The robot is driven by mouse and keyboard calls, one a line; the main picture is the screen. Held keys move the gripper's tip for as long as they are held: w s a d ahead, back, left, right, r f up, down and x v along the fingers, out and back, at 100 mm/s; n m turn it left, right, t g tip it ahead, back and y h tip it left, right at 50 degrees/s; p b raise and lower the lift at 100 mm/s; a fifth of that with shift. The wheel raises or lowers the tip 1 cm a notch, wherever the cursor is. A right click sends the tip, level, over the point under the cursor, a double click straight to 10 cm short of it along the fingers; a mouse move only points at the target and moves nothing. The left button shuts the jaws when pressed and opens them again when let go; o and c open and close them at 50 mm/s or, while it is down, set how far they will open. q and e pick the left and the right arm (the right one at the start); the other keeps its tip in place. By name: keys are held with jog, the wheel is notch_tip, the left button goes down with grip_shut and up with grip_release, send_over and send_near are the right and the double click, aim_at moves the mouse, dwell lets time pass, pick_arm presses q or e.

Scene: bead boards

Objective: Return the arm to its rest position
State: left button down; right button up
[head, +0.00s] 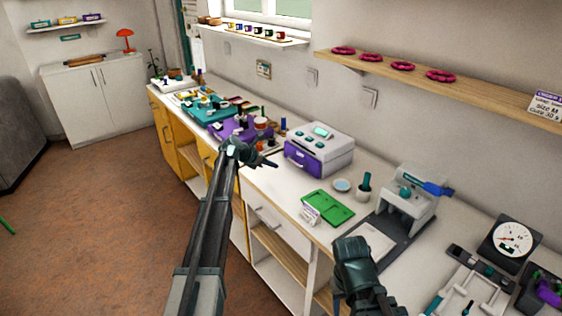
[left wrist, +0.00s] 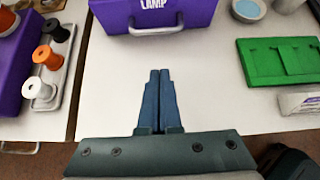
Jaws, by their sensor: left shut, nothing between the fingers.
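My left arm reaches in from the bottom of the head view, its left gripper (head: 272,164) over the front part of the white counter (head: 268,184). In the left wrist view the two blue-grey fingers (left wrist: 159,74) are together with nothing between them, over bare counter. They point at the purple front of the lamp box (left wrist: 150,14) and look apart from it. My right arm's dark end (head: 362,275) shows at the bottom of the head view, by the counter's front edge. Its fingers cannot be made out.
The white and purple lamp box (head: 320,152) stands behind the left gripper. A green tray (head: 328,208) lies to its right, a purple board (head: 240,129) with spools to its left. A press-like machine (head: 408,195) and a dial scale (head: 511,240) stand further right.

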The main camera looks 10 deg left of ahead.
pick_arm(q)
jog(key=s+d+m+g+p, duration=0.1)
jog(key=s+d+m, duration=0.1)
jog(key=s+d, duration=0.1)
jog(key=s+d+m+g+p, duration=0.1)
jog(key=s+d+m, duration=0.2)
jog(key=s, duration=0.3)
jog(key=s+d+m+g+p, duration=0.1)
jog(key=s+d+m, duration=0.2)
jog(key=s+d, duration=0.1)
jog(key=shift+s+d+r, duration=0.1)
jog(key=shift+s+d, duration=0.05)
jog(key=shift+d, duration=0.1)
jog(key=s+d+m+g+y+p, duration=0.1)
jog(key=s+d+m, duration=0.4)
jog(key=s+m, duration=0.7)
jog(key=s+d+f+m+g+y+p, duration=0.1)
jog(key=s+d+m+g+y, duration=0.3)
jog(key=s+m, duration=0.8)
jog(key=s+y+p, duration=0.1)
jog(key=s+y, duration=0.1)
jog(key=s, duration=0.8)
jog(key=shift+s+d, duration=0.15)
jog(key=shift+d, duration=0.2)
jog(key=shift+f, duration=0.1)
